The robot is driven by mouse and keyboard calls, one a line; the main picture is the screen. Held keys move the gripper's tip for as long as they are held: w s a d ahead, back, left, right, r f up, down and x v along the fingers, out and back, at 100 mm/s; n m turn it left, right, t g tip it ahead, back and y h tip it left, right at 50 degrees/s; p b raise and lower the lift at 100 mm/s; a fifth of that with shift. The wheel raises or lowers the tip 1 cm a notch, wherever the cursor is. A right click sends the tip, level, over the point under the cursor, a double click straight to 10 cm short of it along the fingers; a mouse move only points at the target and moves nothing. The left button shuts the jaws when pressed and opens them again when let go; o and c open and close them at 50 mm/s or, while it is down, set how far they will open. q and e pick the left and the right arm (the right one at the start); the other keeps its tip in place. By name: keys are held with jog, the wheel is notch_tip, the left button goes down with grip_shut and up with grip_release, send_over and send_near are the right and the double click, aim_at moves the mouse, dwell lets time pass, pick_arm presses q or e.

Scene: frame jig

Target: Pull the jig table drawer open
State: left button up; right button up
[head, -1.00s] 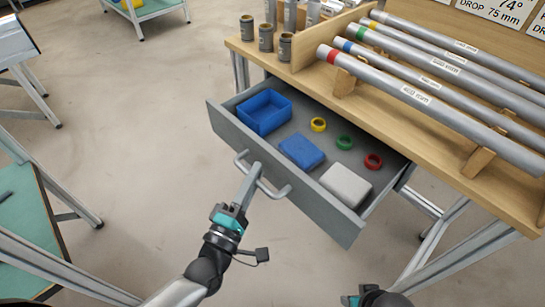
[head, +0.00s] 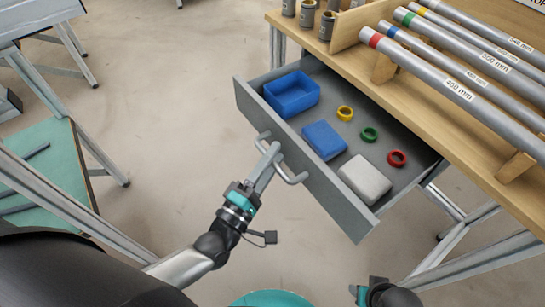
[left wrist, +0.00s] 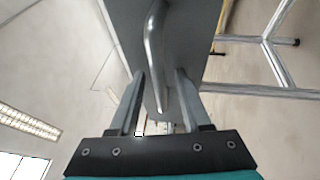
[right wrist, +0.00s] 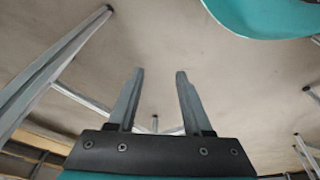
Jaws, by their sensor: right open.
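The grey jig table drawer (head: 345,205) stands pulled well out from under the wooden jig table (head: 450,130), its contents showing. Its bar handle (head: 292,177) is on the front panel and also shows in the left wrist view (left wrist: 155,45). My left gripper (head: 270,155) is at the handle. In the left wrist view its fingers (left wrist: 160,75) are apart, with the handle bar between them and a gap visible on each side. My right gripper (right wrist: 158,72) is open and empty, away from the drawer, low in the head view.
The drawer holds a blue bin (head: 292,94), a blue block (head: 324,140), a pale block (head: 365,179) and yellow, green and red rings. Labelled tubes (head: 440,82) lie on the table. A teal-topped bench (head: 45,180) stands left. Floor before the drawer is clear.

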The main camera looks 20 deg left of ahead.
dwell(0.3)
pick_arm(q)
jog(key=shift+s+a, duration=0.1)
jog(key=shift+s, duration=0.2)
jog(key=p+v, duration=0.2)
jog(key=v, duration=1.2)
jog(key=shift+s, duration=0.3)
pick_arm(e)
jog(key=shift+g, duration=0.3)
jog(key=f, duration=0.1)
jog(key=s+f, duration=0.2)
jog(key=shift+d+f, duration=0.3)
jog(key=shift+d, duration=0.05)
pick_arm(q)
jog(key=shift+f, duration=0.15)
